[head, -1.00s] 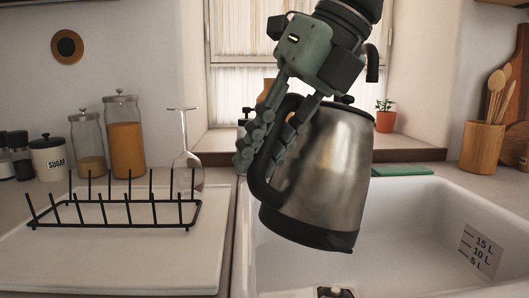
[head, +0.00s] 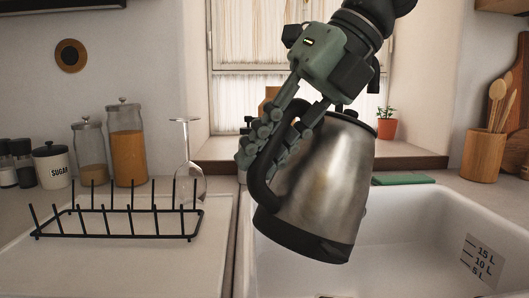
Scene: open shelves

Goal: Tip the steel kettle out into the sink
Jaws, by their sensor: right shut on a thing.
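The steel kettle (head: 325,185) hangs in the air over the left part of the white sink (head: 410,205). It is tilted, with its black base toward the lower left and its lid toward the upper right. My right gripper (head: 262,148) is shut on the kettle's black handle at the left side of the body. The kettle's spout is not clearly visible, and no liquid is seen coming out. The kettle hides part of the sink's back rim and left wall. My left gripper is not in view.
A black dish rack (head: 120,236) stands on the white drainboard left of the sink, with an upturned wine glass (head: 187,160) behind it. Glass jars (head: 127,145) stand farther back. A green sponge or cloth (head: 403,180) lies behind the sink. A utensil pot (head: 482,155) stands at right.

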